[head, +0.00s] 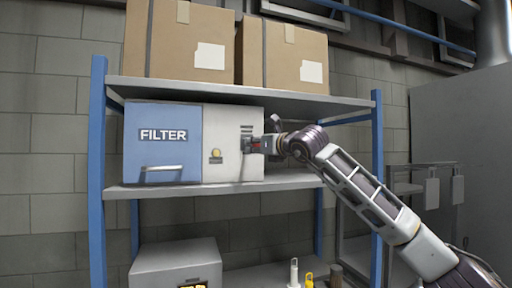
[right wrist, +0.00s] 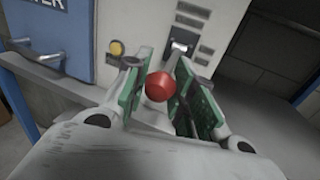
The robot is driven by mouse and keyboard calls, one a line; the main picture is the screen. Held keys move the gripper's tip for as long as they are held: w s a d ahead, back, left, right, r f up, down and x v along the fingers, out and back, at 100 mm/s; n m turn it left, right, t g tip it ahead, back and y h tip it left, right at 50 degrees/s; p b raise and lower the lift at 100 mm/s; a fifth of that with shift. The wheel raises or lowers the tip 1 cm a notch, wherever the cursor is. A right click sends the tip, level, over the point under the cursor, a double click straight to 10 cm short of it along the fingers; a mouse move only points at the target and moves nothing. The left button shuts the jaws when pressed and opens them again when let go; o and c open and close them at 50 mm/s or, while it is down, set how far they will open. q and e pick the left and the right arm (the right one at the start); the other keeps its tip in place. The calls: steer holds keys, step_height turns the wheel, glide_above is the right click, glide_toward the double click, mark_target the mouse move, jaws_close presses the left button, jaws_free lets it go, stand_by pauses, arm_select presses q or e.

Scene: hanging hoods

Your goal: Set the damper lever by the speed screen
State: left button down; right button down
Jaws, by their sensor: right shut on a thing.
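The grey and blue filter unit (head: 222,138) stands on the middle shelf. Its blue door (head: 162,160) reads FILTER. My right gripper (head: 264,145) is at the right part of the unit's grey front. In the right wrist view my gripper's green-lined fingers (right wrist: 163,92) are around a red knob (right wrist: 160,87), which I take for the lever's end. Behind it is a dark slot (right wrist: 182,47) with a pale metal piece in it. The gripper hides the lever's shaft in part. I cannot make out a speed screen with a reading. My left gripper is not in view.
A yellow round button (head: 215,155) sits on the grey front, left of my gripper. Cardboard boxes (head: 185,42) stand on the upper shelf (head: 215,88). A blue post (head: 377,165) stands close to my right arm. A grey box (head: 175,262) is below.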

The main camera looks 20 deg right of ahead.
steer(key=shift+r, duration=0.15)
steer(key=shift+s+r+b, duration=0.1)
steer(key=shift+r+b, duration=0.55)
steer(key=shift+r, duration=1.05)
steer(key=c, duration=1.2)
jaws_free()
steer(key=shift+o, duration=0.3)
steer(key=shift+f, duration=0.15)
